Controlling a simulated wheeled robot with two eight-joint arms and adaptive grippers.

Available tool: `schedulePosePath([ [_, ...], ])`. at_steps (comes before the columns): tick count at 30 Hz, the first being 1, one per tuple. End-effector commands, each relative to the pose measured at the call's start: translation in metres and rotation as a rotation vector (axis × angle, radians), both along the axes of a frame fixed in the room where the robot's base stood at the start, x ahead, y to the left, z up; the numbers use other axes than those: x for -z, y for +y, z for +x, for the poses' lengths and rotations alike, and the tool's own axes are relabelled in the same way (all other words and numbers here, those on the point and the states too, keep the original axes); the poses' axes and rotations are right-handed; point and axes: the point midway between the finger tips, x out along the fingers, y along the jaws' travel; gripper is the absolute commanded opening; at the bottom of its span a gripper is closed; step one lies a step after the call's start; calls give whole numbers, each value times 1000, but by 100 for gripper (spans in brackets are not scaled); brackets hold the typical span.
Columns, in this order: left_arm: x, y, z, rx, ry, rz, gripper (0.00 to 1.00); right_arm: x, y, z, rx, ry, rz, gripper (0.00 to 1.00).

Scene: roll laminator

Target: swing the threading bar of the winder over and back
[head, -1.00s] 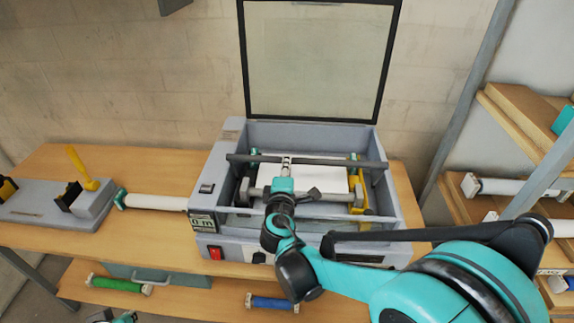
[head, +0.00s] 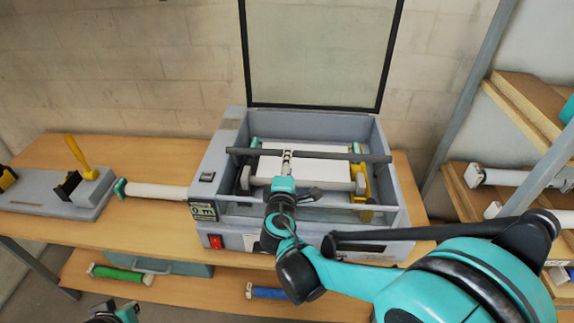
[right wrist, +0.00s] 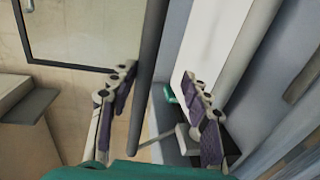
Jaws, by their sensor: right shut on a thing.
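The laminator (head: 398,200) stands on the table with its framed lid (head: 312,55) raised. The dark threading bar (head: 345,156) spans its open top from side to side, above a white roll (head: 305,172). My right gripper (head: 287,157) reaches over the front and is shut on the bar near its middle. In the right wrist view the bar (right wrist: 148,75) runs between the two fingers of the right gripper (right wrist: 160,105). My left gripper (head: 115,312) is only partly in view at the bottom edge, and its jaws cannot be made out.
A white roll (head: 155,192) lies left of the laminator, next to a grey stand with a yellow lever (head: 82,155). A lower shelf holds a green roll (head: 118,273) and a blue one (head: 268,292). A rack with rolls (head: 520,179) stands at the right.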

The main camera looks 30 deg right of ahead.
Motion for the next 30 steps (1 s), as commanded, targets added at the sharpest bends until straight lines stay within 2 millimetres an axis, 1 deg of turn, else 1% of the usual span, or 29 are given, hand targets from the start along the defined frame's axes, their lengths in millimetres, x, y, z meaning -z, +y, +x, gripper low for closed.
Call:
schedulePosePath([
  [1, 1, 0, 0, 0, 0, 0, 0, 2, -3, -1, 8, 1, 4, 39],
  [5, 0, 0, 0, 0, 0, 0, 0, 1, -2, 0, 8, 0, 5, 40],
  [6, 0, 0, 0, 0, 0, 0, 0, 1, -2, 0, 8, 0, 5, 39],
  [26, 0, 0, 0, 0, 0, 0, 0, 0, -1, 0, 5, 0, 4, 39],
  [30, 0, 0, 0, 0, 0, 0, 0, -1, 3, -6, 2, 0, 3, 39],
])
